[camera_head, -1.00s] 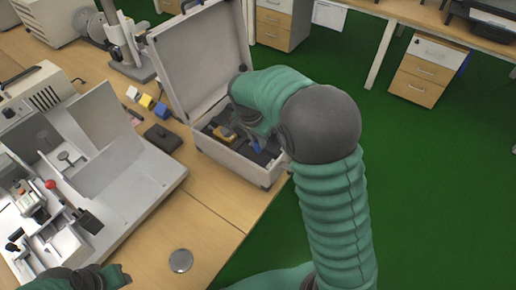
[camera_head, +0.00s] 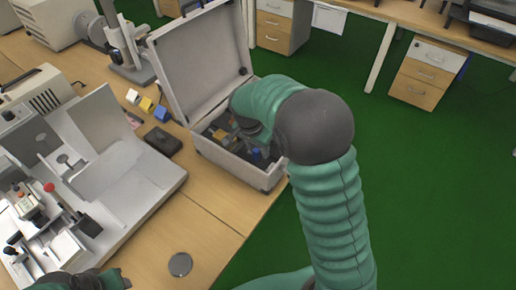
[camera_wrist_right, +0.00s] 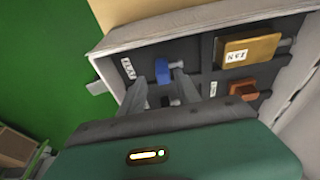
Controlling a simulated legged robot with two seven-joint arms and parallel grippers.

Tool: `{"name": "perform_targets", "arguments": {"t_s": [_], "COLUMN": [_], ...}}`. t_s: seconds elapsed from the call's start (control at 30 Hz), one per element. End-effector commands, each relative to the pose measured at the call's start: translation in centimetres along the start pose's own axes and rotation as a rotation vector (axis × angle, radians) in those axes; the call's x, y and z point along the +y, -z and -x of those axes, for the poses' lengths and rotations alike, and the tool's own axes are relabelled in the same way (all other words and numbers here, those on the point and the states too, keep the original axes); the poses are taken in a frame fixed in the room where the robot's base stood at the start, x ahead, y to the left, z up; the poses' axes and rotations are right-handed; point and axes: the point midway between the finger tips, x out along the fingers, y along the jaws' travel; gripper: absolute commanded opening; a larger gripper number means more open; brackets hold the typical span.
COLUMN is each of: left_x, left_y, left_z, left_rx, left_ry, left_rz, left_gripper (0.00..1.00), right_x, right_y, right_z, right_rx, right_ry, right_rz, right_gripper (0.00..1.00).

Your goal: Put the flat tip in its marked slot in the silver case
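The silver case (camera_head: 235,168) stands open near the table's right edge. The flat tip, a small blue piece (camera_wrist_right: 162,72), stands in the case's dark insert beside the label reading FLAT (camera_wrist_right: 128,69); it also shows in the head view (camera_head: 257,154). My right gripper (camera_wrist_right: 161,80) reaches into the case with its fingers on either side of the blue piece. The fingers look apart, with small gaps beside it. The piece's lower end and seating are hard to see. My left gripper (camera_head: 118,281) shows partly at the bottom left; its fingers are unclear.
A yellow block (camera_wrist_right: 248,50) and an orange-brown piece (camera_wrist_right: 243,89) sit in other compartments. Left of the case are small coloured blocks (camera_head: 147,104), a dark box (camera_head: 163,140) and a grey machine (camera_head: 120,185). A round disc (camera_head: 180,264) lies on bare table in front.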

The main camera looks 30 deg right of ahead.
Motion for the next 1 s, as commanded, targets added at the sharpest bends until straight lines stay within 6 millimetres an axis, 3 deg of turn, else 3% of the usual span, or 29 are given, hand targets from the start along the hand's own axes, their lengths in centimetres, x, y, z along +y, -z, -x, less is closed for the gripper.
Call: {"name": "perform_targets", "arguments": {"t_s": [0.4, 0.57, 0.67, 0.77, 0.9, 1.0], "left_x": [0.0, 0.0, 0.0, 0.0, 0.0, 0.0], "left_y": [0.3, 0.3, 0.3, 0.3, 0.3, 0.3], "left_z": [1.3, 1.4, 1.4, 1.4, 1.4, 1.4], "left_rx": [0.000, 0.000, 0.000, 0.000, 0.000, 0.000], "left_ry": [0.000, 0.000, 0.000, 0.000, 0.000, 0.000], "left_rz": [0.000, 0.000, 0.000, 0.000, 0.000, 0.000], "left_gripper": [0.39, 0.39, 0.39, 0.39, 0.39, 0.39], "right_x": [-0.1, -0.1, 0.6, 2.6, 6.6, 9.1], "right_y": [0.1, -0.1, -1.8, -6.1, -12.6, -15.4], "right_z": [9.7, 11.5, 10.6, 8.2, 5.1, 3.8], "right_rx": [0.002, -0.001, -0.023, -0.059, -0.052, -0.026], "right_ry": [0.005, 0.003, 0.025, 0.096, 0.214, 0.261], "right_rz": [0.000, 0.006, 0.120, 0.404, 0.842, 1.046], "right_gripper": [0.39, 0.39, 0.39, 0.39, 0.39, 0.39]}}
